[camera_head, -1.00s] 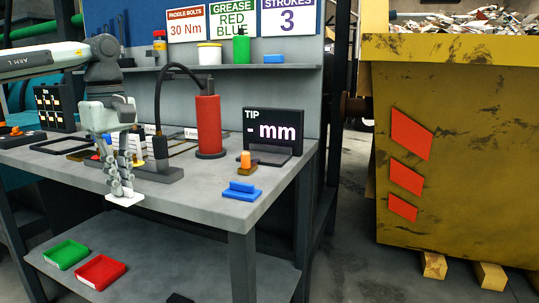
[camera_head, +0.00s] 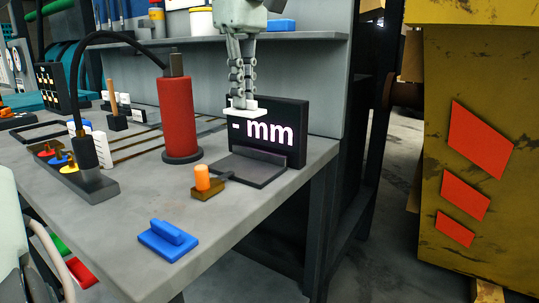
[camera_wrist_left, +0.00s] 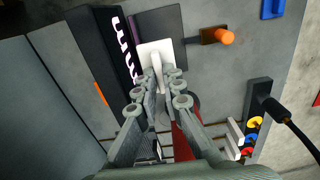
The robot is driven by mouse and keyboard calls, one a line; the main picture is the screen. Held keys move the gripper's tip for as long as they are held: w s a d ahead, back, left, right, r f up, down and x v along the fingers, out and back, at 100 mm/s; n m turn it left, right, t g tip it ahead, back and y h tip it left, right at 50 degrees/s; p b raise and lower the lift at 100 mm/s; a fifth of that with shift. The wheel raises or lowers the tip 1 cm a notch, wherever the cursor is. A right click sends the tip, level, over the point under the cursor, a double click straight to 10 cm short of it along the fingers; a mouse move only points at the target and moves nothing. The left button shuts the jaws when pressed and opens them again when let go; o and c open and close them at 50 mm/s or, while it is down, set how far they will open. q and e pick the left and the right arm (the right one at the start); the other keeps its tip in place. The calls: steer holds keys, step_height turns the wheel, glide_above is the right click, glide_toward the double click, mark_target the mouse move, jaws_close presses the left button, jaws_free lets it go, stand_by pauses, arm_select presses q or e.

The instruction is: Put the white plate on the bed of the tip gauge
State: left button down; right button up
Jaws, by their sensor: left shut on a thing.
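My left gripper (camera_head: 242,98) is shut on the white plate (camera_head: 243,110), by its raised grip, and holds it in the air. In the head view the plate overlaps the lettered face of the tip gauge's black display (camera_head: 292,116). The gauge's dark flat bed (camera_head: 248,168) lies bare below it on the bench. In the left wrist view the white plate (camera_wrist_left: 150,50) shows beyond the fingertips (camera_wrist_left: 160,78), overlapping part of the dark bed (camera_wrist_left: 165,22). There is a gap between plate and bed in the head view. My right gripper is not in view.
An orange-topped piece (camera_head: 203,183) stands beside the bed. A red cylinder (camera_head: 180,120) with a black hose stands to its left. A blue block (camera_head: 168,240) lies near the bench's front edge. A shelf (camera_head: 290,37) runs behind the gripper.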

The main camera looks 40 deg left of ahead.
arm_select(q)
steer(key=f, duration=0.5)
steer(key=shift+s+f, duration=0.2)
steer(key=shift+f, duration=0.3)
step_height(320, 180, down, 4)
steer(key=shift+r+b, duration=0.15)
steer(key=shift+b, duration=0.15)
steer(key=shift+w, duration=0.1)
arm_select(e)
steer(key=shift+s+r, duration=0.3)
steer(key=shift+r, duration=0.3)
arm_select(q)
steer(key=shift+f, duration=0.2)
steer(key=c, duration=1.6)
jaws_free()
steer(key=shift+c, duration=0.2)
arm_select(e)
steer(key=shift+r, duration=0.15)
arm_select(q)
steer(key=shift+r, duration=0.1)
